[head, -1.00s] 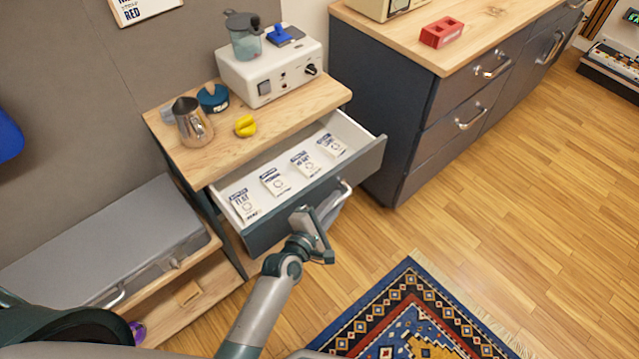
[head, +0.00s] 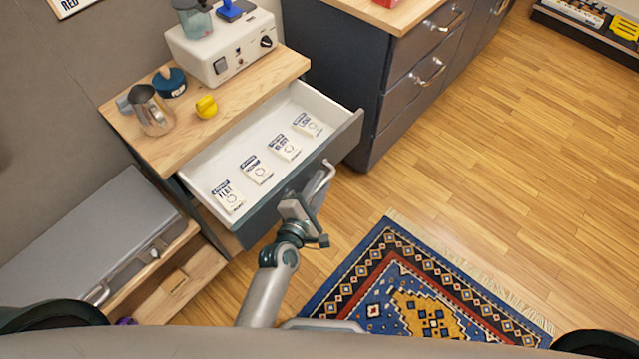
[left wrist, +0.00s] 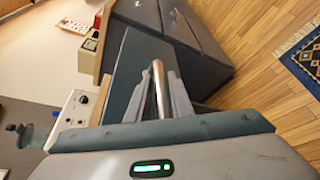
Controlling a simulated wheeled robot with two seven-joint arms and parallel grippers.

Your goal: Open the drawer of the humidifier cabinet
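The humidifier cabinet (head: 140,140) has a pale wooden top and stands left of centre in the head view. Its drawer (head: 283,108) is pulled well out, with a white inside and a dark grey front (head: 345,137). Several white labelled packets (head: 257,168) lie in it. My left gripper (head: 305,200) is at the drawer's front. In the left wrist view, the metal bar handle (left wrist: 158,88) stands between the fingers of this gripper (left wrist: 162,98), which are closed around it. The handle's right end also shows in the head view (head: 329,175). My right gripper is out of view.
On the cabinet stand a white appliance (head: 222,50), a metal jug (head: 150,112) and a yellow item (head: 206,107). A grey case (head: 85,235) is at left. Another dark cabinet (head: 335,75) stands right of the drawer. A patterned rug (head: 400,290) lies on otherwise open floor.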

